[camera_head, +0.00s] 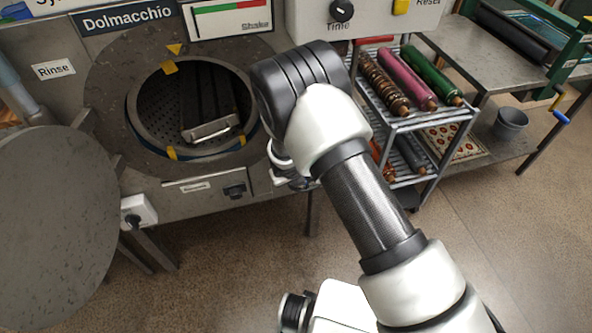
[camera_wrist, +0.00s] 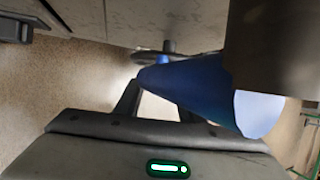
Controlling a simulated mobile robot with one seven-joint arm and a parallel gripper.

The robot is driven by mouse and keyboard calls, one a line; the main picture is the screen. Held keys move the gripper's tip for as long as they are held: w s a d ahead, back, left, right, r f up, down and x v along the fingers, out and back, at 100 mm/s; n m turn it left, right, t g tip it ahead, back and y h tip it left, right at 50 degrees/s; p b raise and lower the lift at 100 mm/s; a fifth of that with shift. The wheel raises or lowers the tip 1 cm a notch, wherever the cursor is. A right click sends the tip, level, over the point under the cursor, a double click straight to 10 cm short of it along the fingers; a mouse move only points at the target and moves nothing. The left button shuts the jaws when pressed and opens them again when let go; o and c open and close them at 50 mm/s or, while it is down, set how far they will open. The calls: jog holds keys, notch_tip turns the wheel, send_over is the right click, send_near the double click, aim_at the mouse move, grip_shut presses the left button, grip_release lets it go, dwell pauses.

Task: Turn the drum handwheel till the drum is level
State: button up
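The drum (camera_head: 160,110) sits in the round opening of the machine in the head view, with a perforated inside. A dark rack with a pale handle (camera_head: 211,129) lies inside it, tilted up to the right. A yellow mark (camera_head: 169,67) on the drum rim is slightly left of a fixed yellow pointer (camera_head: 174,49). My gripper (camera_head: 290,180) is low and right of the drum, largely hidden by my arm. In the wrist view, a blue tapered piece (camera_wrist: 195,90) crosses the fingertips. A dark, wheel-like rim (camera_wrist: 150,57) shows behind it; whether this is the handwheel is unclear.
A round metal door (camera_head: 50,230) stands open at left. A control box with a knob (camera_head: 341,10) is above. The floor in front is clear.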

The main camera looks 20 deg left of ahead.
jog(key=p+v, duration=0.3)
jog(key=v, duration=1.2)
jog(key=shift+r, duration=0.3)
jog(key=shift+s, duration=0.1)
